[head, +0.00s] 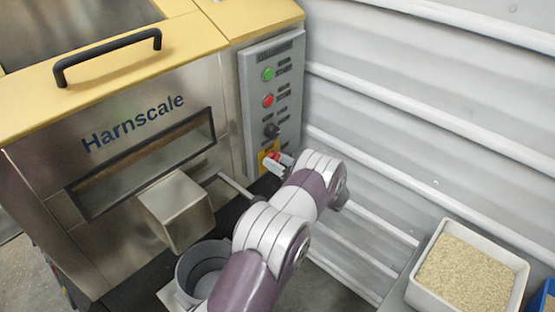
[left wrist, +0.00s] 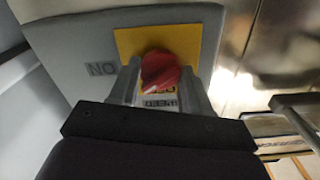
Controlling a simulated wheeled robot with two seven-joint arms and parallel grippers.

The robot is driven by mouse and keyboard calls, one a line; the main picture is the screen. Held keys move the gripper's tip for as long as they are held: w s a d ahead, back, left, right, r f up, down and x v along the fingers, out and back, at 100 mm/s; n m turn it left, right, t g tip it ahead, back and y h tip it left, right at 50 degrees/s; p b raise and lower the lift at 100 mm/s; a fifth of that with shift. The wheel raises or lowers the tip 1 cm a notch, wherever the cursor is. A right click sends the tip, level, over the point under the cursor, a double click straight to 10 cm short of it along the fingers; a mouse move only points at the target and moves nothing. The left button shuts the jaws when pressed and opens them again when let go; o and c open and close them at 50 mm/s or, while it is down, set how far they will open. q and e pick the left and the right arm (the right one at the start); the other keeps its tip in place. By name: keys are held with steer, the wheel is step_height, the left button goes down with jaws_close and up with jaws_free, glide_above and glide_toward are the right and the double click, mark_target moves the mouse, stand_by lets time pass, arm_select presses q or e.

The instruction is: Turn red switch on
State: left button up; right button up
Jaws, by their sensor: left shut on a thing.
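The red switch (left wrist: 162,72) is a red rotary knob on a yellow plate (left wrist: 205,42) at the bottom of the grey control panel (head: 248,100). In the head view the red switch (head: 274,157) is partly hidden by my left gripper (head: 282,162). In the left wrist view my left gripper (left wrist: 160,88) has one finger on each side of the knob and is shut on it. Lettering reading "NO" in this view stands beside the yellow plate. My right gripper is in neither view.
A green button (head: 268,74), a red button (head: 268,101) and a black knob (head: 271,130) sit above the switch. The steel hopper (head: 110,165) stands left, with a grey bucket (head: 190,268) below its spout. A tray of grain (head: 412,290) is at lower right.

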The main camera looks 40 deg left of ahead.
arm_select(q)
steer(key=m, duration=0.3)
steer(key=shift+m+p, duration=0.3)
steer(key=shift+p, duration=0.1)
steer(key=shift+f+m+p, duration=0.1)
steer(key=shift+m+p, duration=0.2)
steer(key=shift+m, duration=1.6)
steer(key=o, duration=1.1)
steer(key=shift+c, duration=0.2)
steer(key=s+d, duration=0.1)
steer(key=d, duration=1.1)
steer(key=shift+d, duration=0.35)
